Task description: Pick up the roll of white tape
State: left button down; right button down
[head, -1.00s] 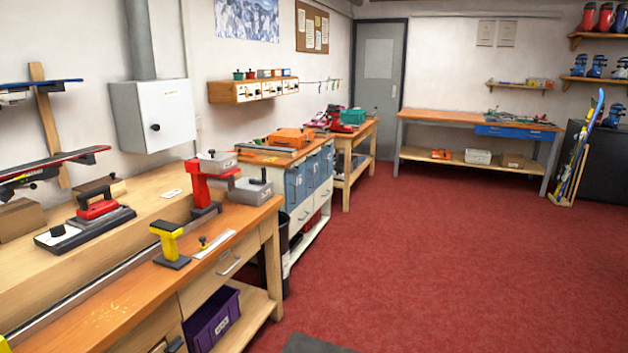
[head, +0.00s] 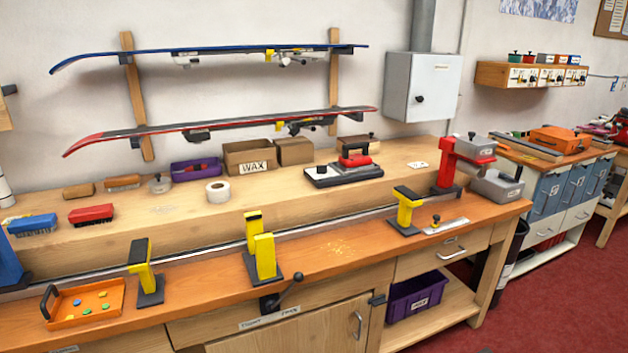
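The roll of white tape (head: 218,191) lies flat on the raised wooden back shelf of the workbench, near the middle of the head view. Its dark core hole faces up. Bare wood surrounds it in front. Neither of my grippers shows in the head view, so their state is not visible.
Behind the tape are a purple bin (head: 196,169) and a WAX box (head: 250,158). A waxing iron (head: 343,170) stands to the right, brushes (head: 91,214) to the left. Yellow vise posts (head: 263,256) and an orange tray (head: 84,303) occupy the lower front bench. Skis hang above.

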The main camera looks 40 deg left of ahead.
aim_at(218, 192)
jog(key=u, duration=2)
jog(key=l+u, duration=0.3)
jog(key=i+j, duration=0.05)
jog(key=j, duration=0.05)
